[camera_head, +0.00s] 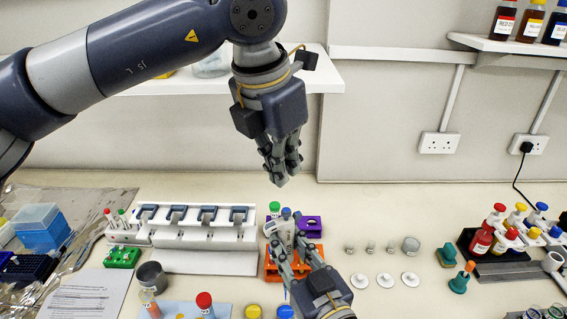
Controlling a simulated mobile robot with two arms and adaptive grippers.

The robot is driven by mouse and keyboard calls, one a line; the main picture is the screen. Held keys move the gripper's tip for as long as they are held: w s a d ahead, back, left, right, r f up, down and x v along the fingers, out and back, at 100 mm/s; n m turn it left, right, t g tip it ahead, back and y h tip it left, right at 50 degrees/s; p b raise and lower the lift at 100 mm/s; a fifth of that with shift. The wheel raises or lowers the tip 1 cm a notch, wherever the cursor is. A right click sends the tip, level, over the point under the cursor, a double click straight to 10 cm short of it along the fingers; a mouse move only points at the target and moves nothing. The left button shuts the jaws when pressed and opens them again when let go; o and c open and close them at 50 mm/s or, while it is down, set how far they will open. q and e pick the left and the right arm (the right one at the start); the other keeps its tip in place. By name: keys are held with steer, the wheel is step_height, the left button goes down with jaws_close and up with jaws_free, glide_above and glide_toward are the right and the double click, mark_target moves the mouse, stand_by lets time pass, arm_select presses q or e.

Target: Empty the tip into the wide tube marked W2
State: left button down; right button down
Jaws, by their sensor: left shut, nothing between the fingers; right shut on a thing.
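My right gripper (282,246) comes up from the bottom centre, shut on a pale pipette (281,232) with a blue top. The pipette stands roughly upright; a thin bluish tip seems to show below the fingers. The pipette and gripper are in front of an orange rack (270,276) and near a purple rack (309,221), partly hiding both. A green-capped tube (275,207) stands just behind the pipette. My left gripper (279,180) is shut and empty, above and apart from the racks. I cannot read a W2 mark on any tube.
A white pipette stand (200,238) is left of the racks, with a grey cup (152,276) in front. Small grey weights and white discs (385,280) lie to the right. A rack of capped bottles (482,238) stands farther right.

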mark_target(287, 219)
step_height(287, 219, up, 6)
steer(key=p, duration=0.6)
steer(key=shift+r, duration=1.25)
